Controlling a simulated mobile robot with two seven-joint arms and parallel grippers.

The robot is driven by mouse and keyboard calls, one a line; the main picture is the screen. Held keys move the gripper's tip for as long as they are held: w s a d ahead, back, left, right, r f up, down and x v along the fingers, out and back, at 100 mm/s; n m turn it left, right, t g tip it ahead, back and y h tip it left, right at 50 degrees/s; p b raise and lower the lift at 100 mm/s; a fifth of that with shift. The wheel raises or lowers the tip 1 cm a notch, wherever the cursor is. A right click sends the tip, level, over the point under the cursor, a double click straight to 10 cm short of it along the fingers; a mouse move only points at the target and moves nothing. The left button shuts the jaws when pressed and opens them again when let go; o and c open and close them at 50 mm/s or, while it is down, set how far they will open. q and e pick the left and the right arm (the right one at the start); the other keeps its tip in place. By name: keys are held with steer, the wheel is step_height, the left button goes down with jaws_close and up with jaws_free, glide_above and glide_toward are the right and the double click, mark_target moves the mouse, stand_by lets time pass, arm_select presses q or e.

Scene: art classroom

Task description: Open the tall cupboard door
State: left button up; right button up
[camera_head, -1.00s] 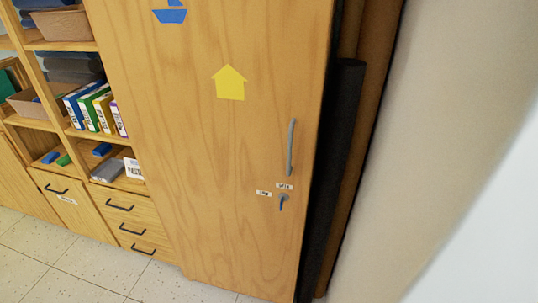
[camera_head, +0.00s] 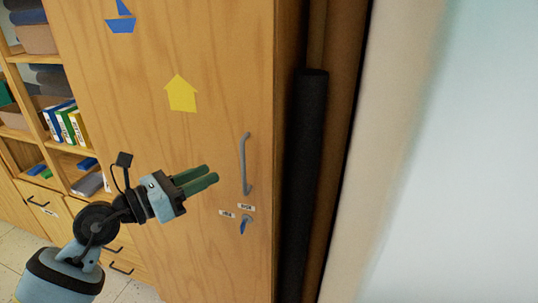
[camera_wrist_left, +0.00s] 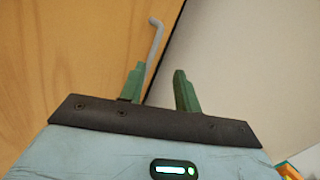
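The tall cupboard door (camera_head: 150,120) is wooden, bears a yellow house shape and a blue boat shape, and stands shut. Its grey vertical handle (camera_head: 243,165) is near the right edge, above a blue key (camera_head: 243,226) in the lock. My left gripper (camera_head: 212,175) is in front of the door, a little left of the handle, its green fingers pointing right. In the left wrist view, the fingers (camera_wrist_left: 160,80) are apart with nothing between them, and the handle (camera_wrist_left: 154,45) shows beyond the left finger. Contact with the handle is not seen. My right gripper is not in view.
Open shelves (camera_head: 50,140) with binders and bins stand left of the cupboard, above drawers. A dark roll (camera_head: 303,170) stands upright against the cupboard's right side. A pale wall (camera_head: 385,180) lies further right.

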mark_target(241, 153)
arm_select(q)
steer(key=shift+w+d+r+m, duration=0.25)
steer(key=shift+w+r+m, duration=0.25)
steer(key=shift+r+m, duration=0.3)
steer(key=shift+y, duration=0.3)
steer(key=shift+p+x, duration=0.3)
steer(key=shift+x, duration=3.6)
steer(key=shift+a, duration=0.1)
steer(key=shift+f, duration=0.1)
jaws_close()
